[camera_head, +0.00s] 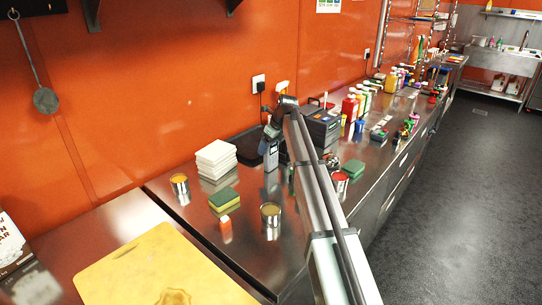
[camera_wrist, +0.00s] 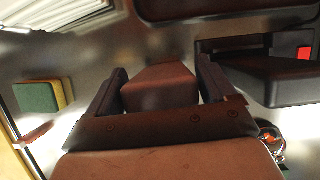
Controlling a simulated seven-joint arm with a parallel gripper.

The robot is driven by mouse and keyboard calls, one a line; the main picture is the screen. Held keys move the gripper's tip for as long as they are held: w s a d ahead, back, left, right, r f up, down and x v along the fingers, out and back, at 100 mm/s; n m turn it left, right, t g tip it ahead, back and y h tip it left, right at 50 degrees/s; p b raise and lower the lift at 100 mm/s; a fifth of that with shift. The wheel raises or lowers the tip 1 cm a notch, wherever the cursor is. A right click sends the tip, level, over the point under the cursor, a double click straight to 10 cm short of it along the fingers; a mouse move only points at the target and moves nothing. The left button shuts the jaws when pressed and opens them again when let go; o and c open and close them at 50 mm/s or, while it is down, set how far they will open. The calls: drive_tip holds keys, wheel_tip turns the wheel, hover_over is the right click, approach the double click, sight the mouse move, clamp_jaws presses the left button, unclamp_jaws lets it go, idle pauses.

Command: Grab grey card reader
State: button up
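The grey card reader (camera_head: 271,154) stands upright at or just above the steel counter, to the right of the white stack. My gripper (camera_head: 270,133) is over its top, pointing down. In the wrist view, the card reader (camera_wrist: 160,86) looks brownish and lies between the two dark fingers of my gripper (camera_wrist: 163,75). The fingers flank it on both sides. Narrow gaps seem to show near the fingertips, but whether the fingers press on it lower down is unclear. The body of my gripper hides its near part.
A white stack (camera_head: 215,158) and a dark tray (camera_head: 246,145) are close on the left. A black box (camera_head: 321,126) stands behind on the right. Bottles (camera_head: 350,107) line the back.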

drive_tip(key=c, duration=0.8)
